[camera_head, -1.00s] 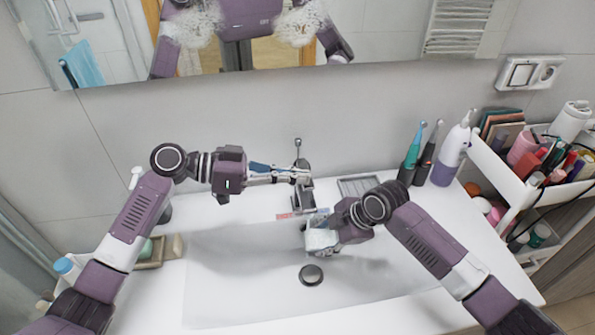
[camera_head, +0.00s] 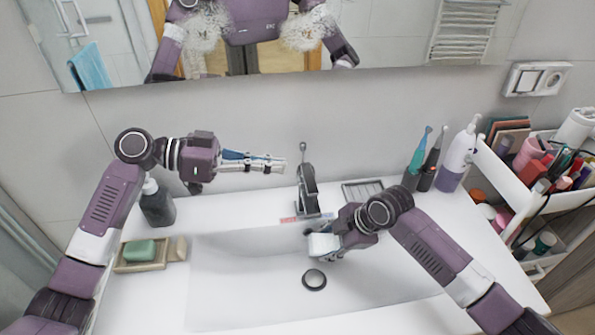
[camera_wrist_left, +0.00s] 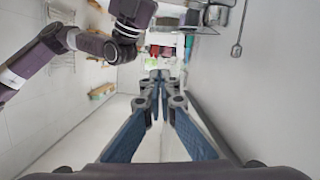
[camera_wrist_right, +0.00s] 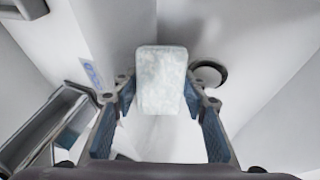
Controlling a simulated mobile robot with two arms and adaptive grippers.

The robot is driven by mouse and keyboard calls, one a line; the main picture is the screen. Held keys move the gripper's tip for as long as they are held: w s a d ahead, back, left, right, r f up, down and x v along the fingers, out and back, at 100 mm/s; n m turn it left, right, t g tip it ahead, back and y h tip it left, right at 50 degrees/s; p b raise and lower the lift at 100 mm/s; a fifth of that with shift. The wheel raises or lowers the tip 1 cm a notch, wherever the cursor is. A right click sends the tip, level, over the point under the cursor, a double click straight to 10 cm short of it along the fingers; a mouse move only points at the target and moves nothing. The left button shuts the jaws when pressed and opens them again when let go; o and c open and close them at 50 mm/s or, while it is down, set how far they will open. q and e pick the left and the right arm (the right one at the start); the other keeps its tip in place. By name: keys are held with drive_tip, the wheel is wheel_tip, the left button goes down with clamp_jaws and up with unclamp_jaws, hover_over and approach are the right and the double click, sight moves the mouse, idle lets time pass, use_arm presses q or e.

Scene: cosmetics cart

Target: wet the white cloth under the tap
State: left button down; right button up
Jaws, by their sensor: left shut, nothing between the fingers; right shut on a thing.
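The white cloth (camera_head: 322,245) is a folded pale pad held over the sink basin, below and slightly right of the tap (camera_head: 308,192). In the right wrist view the cloth (camera_wrist_right: 162,80) looks mottled white and pale blue. My right gripper (camera_head: 330,243) is shut on it, with a finger at each side. The tap (camera_wrist_right: 40,130) shows partly at the left of that view. No water stream can be made out. My left gripper (camera_head: 282,164) is shut and empty, left of the tap's upper part and apart from it; its fingers meet in the left wrist view (camera_wrist_left: 158,78).
The white basin (camera_head: 225,280) has a round drain (camera_head: 314,280) below the cloth. A soap dish (camera_head: 140,266) and dark bottle (camera_head: 157,205) stand at the left. Electric toothbrushes (camera_head: 415,165), a white-purple bottle (camera_head: 459,155) and a loaded cart (camera_head: 520,190) are at the right.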

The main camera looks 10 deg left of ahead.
drive_tip(key=shift+a, duration=0.1)
use_arm(q)
drive_tip(key=v, duration=0.4)
drive_tip(key=shift+r, duration=0.1)
